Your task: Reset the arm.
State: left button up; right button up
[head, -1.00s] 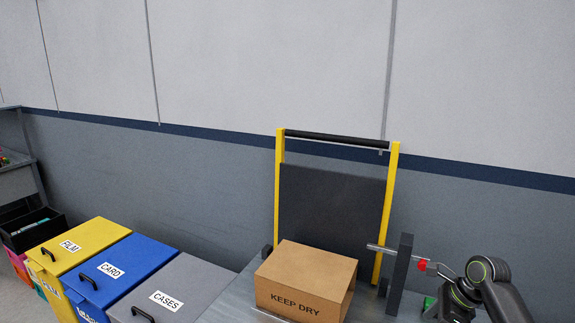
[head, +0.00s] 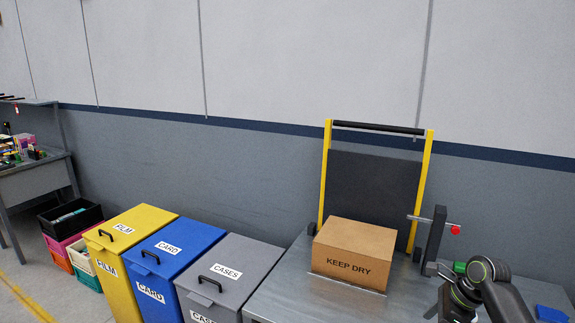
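My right arm, black with green rings, comes in at the lower right of the head view. No held object shows there. My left arm and gripper are not in view.
A "KEEP DRY" carton (head: 353,254) sits on the metal table (head: 285,293) before a yellow frame (head: 425,190). A dark post (head: 435,240) carries a rod with a red knob (head: 455,230). Lidded yellow (head: 130,228), blue (head: 175,250) and grey (head: 235,267) bins stand left.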

jog(key=s+d+f+n+h+b, duration=0.1)
jog(key=s+f+n+b, duration=0.15)
jog(key=s+f, duration=0.75)
jog(key=s+d+f+n+h+b, duration=0.2)
jog(key=f+n, duration=0.2)
jog(key=f, duration=1.4)
jog(key=s+d+f+n+h+b, duration=0.1)
jog(key=s+f+n+b, duration=0.15)
jog(key=s+f, duration=0.8)
pick_arm(q)
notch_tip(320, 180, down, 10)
jog(key=b, duration=0.3)
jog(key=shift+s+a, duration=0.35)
pick_arm(e)
jog(key=s+a+f+n, duration=0.3)
jog(key=s+f+n, duration=0.3)
jog(key=s+f, duration=0.4)
jog(key=s+a+f+n+h, duration=0.1)
jog(key=s+a+f+n, duration=0.3)
jog(key=s, duration=1.4)
notch_tip(320, 180, down, 7)
jog(key=n, duration=0.3)
jog(key=shift+s+a+n+g, duration=0.15)
jog(key=shift+n+g, duration=0.15)
jog(key=shift+g, duration=0.1)
